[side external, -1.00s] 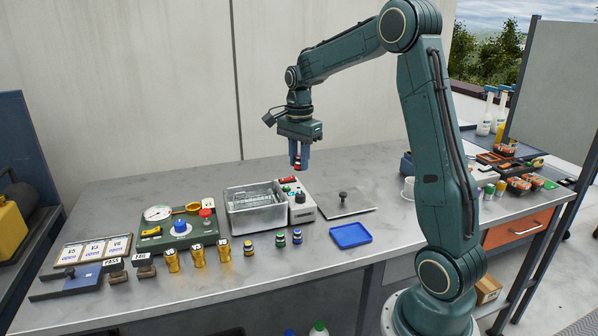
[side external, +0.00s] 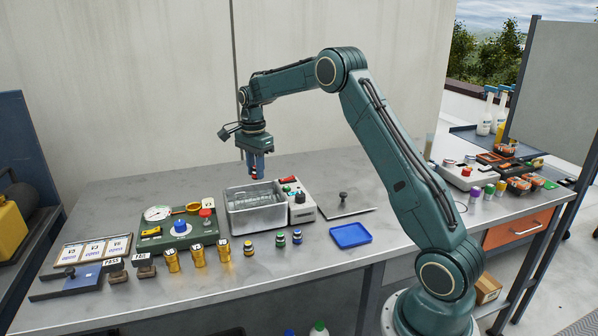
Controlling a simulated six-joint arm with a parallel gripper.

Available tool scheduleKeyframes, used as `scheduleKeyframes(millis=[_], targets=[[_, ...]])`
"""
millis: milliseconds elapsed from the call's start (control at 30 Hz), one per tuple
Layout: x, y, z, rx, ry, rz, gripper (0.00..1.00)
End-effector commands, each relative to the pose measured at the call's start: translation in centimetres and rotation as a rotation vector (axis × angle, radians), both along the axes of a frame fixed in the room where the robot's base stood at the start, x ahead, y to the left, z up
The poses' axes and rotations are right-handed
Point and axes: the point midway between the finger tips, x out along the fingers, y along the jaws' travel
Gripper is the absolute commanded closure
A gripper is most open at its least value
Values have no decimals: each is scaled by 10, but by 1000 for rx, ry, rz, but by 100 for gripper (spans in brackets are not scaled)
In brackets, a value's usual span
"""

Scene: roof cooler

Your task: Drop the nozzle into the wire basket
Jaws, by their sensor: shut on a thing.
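My gripper (side external: 254,177) points straight down over the back part of the metal tank. It is shut on the nozzle (side external: 254,172), of which a small red and pale part shows between the fingers. The wire basket (side external: 254,196) sits inside the open rectangular metal tank (side external: 259,220). The nozzle is close above the tank's back rim in the picture; the exact height gap is hard to tell. The fingers hide part of the nozzle.
A control box (side external: 300,203) stands right of the tank. A green gauge panel (side external: 180,226) is to the left. Several small vials and brass pieces (side external: 198,256) stand in front. A blue tray (side external: 350,235) and a flat plate with a knob (side external: 343,203) lie to the right.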

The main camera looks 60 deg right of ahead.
Motion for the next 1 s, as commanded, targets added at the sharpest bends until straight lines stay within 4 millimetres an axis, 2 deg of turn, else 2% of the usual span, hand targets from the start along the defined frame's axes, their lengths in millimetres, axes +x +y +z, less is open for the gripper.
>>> scheduleKeyframes(millis=[267, 700, 1000], targets=[[0, 0, -8, 0, 1, 0, 100], [-1, 0, -45, 0, 1, 0, 100], [0, 0, -59, 0, 0, 0, 100]])
